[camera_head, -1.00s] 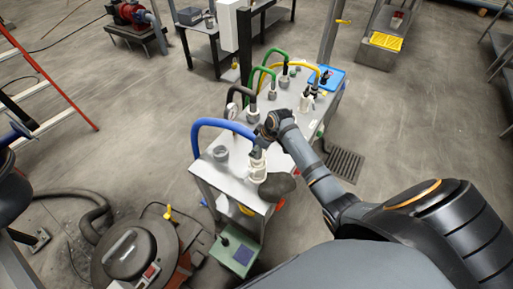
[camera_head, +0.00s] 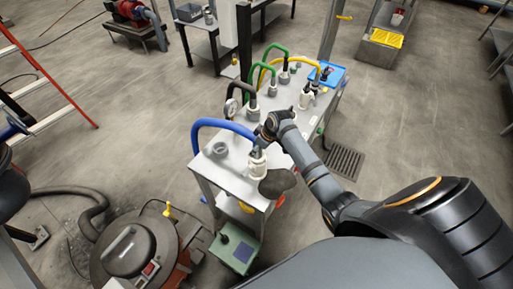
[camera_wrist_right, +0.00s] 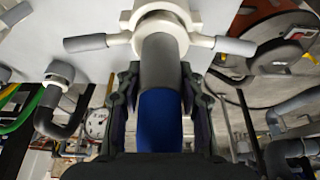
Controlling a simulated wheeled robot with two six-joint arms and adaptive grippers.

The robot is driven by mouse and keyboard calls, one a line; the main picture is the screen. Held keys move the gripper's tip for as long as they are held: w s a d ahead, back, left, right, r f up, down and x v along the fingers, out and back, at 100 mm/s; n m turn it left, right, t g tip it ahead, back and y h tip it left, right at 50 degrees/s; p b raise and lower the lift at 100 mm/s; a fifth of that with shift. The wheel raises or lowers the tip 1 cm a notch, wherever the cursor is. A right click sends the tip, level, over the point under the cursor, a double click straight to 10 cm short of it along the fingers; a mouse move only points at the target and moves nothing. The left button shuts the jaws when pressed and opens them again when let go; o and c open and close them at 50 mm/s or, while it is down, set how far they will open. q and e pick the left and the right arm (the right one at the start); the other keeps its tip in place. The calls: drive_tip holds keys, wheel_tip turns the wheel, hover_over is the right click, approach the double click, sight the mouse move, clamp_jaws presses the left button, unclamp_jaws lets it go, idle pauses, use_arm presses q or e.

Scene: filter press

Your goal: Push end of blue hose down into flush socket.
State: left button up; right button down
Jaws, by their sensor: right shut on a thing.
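The blue hose (camera_head: 222,123) arcs up from the table's left edge and over to a white fitting (camera_head: 257,164) at the near end of the table. My right gripper (camera_head: 259,143) is shut on the hose just above this fitting. In the right wrist view, the fingers (camera_wrist_right: 158,105) flank the blue hose (camera_wrist_right: 160,120) and its grey end piece (camera_wrist_right: 161,62). The grey end meets the white collar (camera_wrist_right: 160,18), which has two grey-tipped side handles; how deep it sits is hidden. I cannot tell whether this fitting is the flush socket. My left gripper is out of view.
A grey round port (camera_head: 220,148) stands left of the fitting. A dark hose (camera_head: 240,88), green hoses (camera_head: 275,50), a yellow hose (camera_head: 300,65) and a gauge (camera_head: 231,108) crowd the table behind. A blue tray (camera_head: 330,75) lies at the far end. Floor right is mostly clear.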

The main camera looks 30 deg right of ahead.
drive_tip(key=shift+f, duration=0.2)
drive_tip(key=c, duration=0.8)
unclamp_jaws()
drive_tip(key=shift+o, duration=0.2)
drive_tip(key=v, duration=1.2)
